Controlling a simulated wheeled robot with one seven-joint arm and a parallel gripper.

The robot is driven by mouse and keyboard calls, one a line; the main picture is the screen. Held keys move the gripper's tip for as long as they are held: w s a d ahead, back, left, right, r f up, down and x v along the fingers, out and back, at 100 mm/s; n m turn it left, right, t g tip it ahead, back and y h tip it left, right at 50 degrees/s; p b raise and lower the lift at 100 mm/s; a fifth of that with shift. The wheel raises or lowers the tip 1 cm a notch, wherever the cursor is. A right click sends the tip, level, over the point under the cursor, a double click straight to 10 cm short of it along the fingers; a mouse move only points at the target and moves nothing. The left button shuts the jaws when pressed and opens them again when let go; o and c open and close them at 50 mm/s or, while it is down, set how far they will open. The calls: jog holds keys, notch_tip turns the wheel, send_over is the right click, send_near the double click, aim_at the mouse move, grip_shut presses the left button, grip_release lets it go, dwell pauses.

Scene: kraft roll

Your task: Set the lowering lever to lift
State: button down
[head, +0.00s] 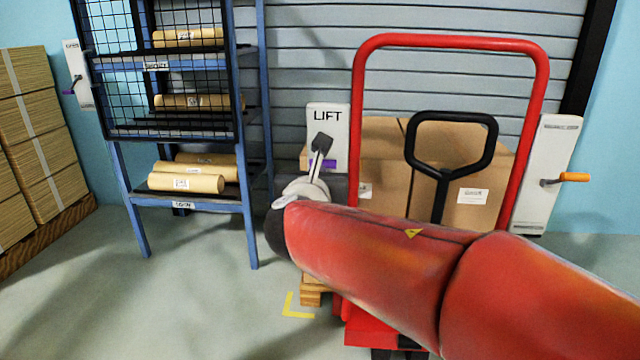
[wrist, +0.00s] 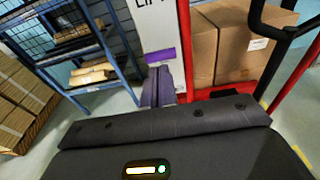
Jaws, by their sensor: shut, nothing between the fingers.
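A white panel (head: 318,117) marked LIFT stands in front of the grey shutter, left of the boxes. A purple bar (head: 329,163), which looks like the lowering lever's grip, shows low on this panel, partly hidden behind my gripper (head: 321,143). In the wrist view the purple bar (wrist: 160,54) lies across the white panel (wrist: 154,27), just beyond my closed fingertips (wrist: 158,72). My gripper is shut and empty. I cannot tell whether the fingers touch the bar. The lever's pivot and most of its arm are hidden.
A red pallet truck frame (head: 450,41) with a black handle (head: 451,117) stands right, before cardboard boxes (head: 381,178). A blue rack (head: 256,130) with paper rolls is left. White panels with cranks stand at far left (head: 79,85) and right (head: 543,165). Floor at front left is clear.

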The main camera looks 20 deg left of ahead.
jog(key=r, duration=0.1)
jog(key=s+r, duration=0.2)
jog(key=shift+s+d+r, duration=0.15)
jog(key=shift+d+r, duration=0.15)
